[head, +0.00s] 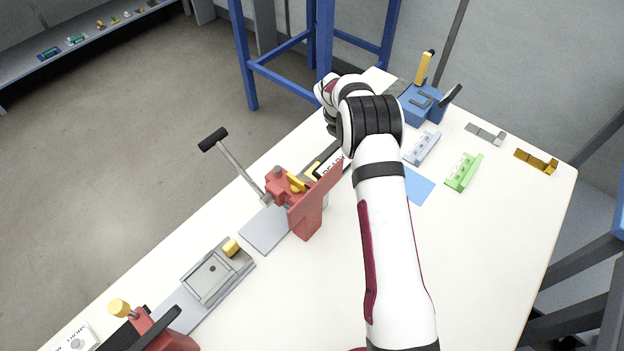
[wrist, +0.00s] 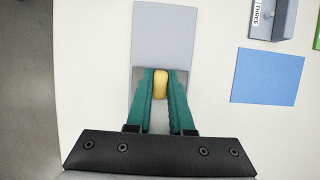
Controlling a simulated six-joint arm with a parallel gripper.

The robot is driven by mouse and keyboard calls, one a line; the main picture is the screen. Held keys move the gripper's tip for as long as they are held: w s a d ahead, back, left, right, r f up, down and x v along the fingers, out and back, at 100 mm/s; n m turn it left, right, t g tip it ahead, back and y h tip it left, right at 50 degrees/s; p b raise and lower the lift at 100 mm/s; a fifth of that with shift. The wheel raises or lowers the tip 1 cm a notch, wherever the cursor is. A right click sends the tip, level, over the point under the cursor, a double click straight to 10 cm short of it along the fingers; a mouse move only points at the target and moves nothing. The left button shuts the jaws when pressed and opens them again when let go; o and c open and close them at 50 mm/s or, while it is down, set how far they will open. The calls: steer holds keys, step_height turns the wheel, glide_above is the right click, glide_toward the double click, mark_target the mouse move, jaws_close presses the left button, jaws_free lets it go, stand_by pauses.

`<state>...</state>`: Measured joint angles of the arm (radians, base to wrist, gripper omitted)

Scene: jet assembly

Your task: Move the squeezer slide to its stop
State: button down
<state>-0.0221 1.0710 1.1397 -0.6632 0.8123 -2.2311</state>
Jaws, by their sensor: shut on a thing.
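In the wrist view my gripper (wrist: 161,74) has its two teal fingers shut on a yellow knob (wrist: 160,88), one finger on each side. The knob appears to belong to the squeezer slide, a darker grey piece (wrist: 138,76) that shows only in part between and beside the fingers. A light grey plate (wrist: 163,35) extends ahead of it. Whether the slide touches a stop cannot be seen. In the head view my arm hides the gripper and the knob.
A red lever fixture (head: 306,214) stands left of my arm. A blue square (wrist: 267,76) lies flat to the knob's right, with a grey block (wrist: 280,19) beyond. A blue device (head: 422,104) stands at the back.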

steer(key=shift+w+d, duration=1.45)
steer(key=shift+w+d, duration=1.35)
steer(key=shift+d, duration=0.05)
steer(key=c, duration=1)
jaws_free()
steer(key=shift+o, duration=0.2)
steer(key=shift+r, duration=2.5)
